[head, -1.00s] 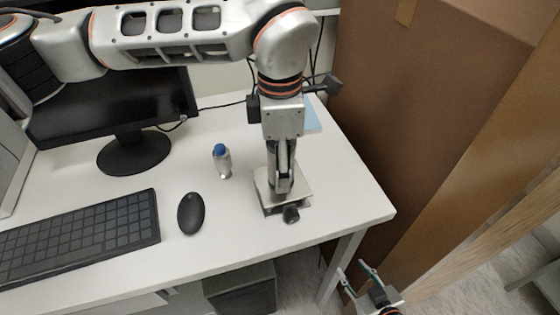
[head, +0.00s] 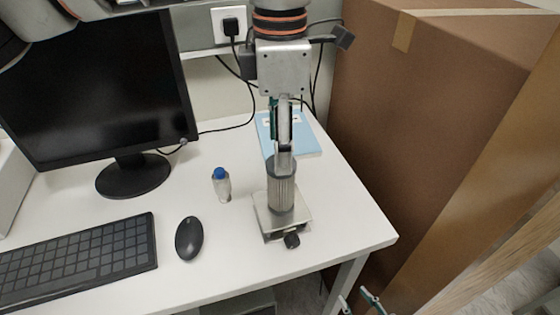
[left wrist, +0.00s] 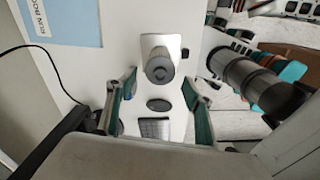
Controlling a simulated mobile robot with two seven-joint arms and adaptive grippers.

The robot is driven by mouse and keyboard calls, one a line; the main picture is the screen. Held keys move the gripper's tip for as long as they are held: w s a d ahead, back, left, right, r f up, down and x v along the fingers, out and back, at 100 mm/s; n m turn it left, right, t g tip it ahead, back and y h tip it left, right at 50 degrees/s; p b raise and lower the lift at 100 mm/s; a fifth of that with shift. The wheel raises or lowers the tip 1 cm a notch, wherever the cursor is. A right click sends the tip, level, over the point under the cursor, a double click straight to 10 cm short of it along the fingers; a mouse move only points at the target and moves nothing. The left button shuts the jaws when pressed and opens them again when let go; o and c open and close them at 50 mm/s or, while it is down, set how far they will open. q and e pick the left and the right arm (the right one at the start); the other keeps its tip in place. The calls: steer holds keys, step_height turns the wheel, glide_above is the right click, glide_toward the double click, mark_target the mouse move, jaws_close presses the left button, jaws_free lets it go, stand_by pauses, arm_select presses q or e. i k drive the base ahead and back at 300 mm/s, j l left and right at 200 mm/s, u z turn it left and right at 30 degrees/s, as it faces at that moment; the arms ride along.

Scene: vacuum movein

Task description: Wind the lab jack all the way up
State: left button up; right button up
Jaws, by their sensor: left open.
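The lab jack (head: 300,218) stands near the right end of the white desk, its dark knob (head: 292,240) facing the front. A ribbed grey cylinder (head: 281,190) stands upright on its top plate; it also shows in the left wrist view (left wrist: 160,69). My left gripper (head: 284,148) points down above the cylinder, seen side-on.
A blue-capped bottle (head: 221,185) and a black mouse (head: 189,238) stand left of the jack. A keyboard (head: 75,262) and monitor (head: 100,95) are farther left. A blue booklet (head: 300,138) lies behind. A large brown box (head: 400,120) stands beyond the desk's right edge.

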mark_target(292, 240)
steer(key=k, duration=1)
